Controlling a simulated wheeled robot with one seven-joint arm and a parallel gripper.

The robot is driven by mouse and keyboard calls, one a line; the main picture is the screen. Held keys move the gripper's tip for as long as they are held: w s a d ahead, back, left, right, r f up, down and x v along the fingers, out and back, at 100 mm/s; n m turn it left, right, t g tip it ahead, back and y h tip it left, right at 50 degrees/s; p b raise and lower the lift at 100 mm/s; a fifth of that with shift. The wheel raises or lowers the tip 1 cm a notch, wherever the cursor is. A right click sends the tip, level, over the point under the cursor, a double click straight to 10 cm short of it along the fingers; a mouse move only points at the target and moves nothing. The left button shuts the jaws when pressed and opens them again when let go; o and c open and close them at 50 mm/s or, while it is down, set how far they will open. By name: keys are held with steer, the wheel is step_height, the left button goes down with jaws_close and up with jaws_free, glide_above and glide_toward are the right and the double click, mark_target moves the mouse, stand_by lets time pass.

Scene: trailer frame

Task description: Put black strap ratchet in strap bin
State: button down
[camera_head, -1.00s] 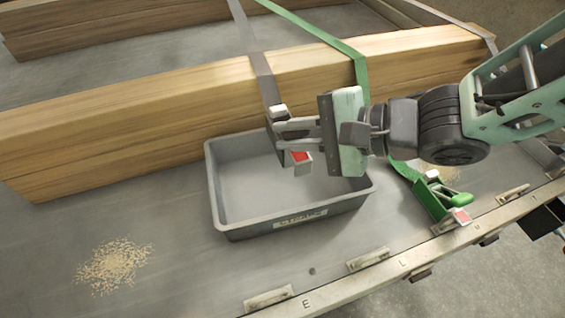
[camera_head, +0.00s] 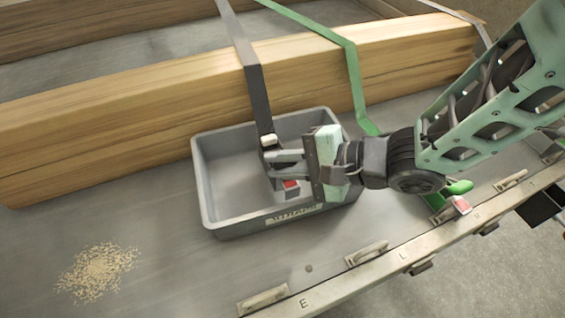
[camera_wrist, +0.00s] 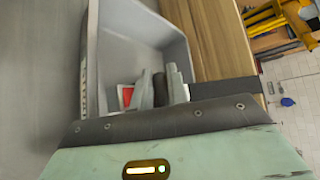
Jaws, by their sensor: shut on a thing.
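The black strap ratchet (camera_head: 273,172), with a red and grey end, hangs from the dark strap (camera_head: 246,75) that runs over the wooden beam. My gripper (camera_head: 278,170) is shut on the ratchet and holds it over or inside the grey strap bin (camera_head: 212,200); its exact height above the bin floor is hard to tell. The bin stands on the trailer bed against the beam. In the wrist view, the ratchet's red part (camera_wrist: 126,96) shows beside a finger, in front of the bin (camera_wrist: 120,45). My gripper's body hides part of the ratchet and the bin's right side.
A green strap (camera_head: 352,75) crosses the beam to a green ratchet (camera_head: 452,199), partly behind my arm. Sawdust (camera_head: 98,270) lies on the bed at left.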

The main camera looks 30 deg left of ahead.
steer(key=shift+s+f, duration=0.1)
steer(key=shift+f, duration=0.55)
steer(key=c, duration=1.4)
jaws_free()
steer(key=shift+d+f, duration=0.15)
steer(key=shift+o, duration=0.2)
steer(key=shift+f, duration=0.1)
steer(key=shift+r, duration=0.3)
steer(key=r+p+v, duration=0.1)
steer(key=p+v, duration=0.1)
steer(key=v, duration=1)
steer(key=shift+r, duration=0.2)
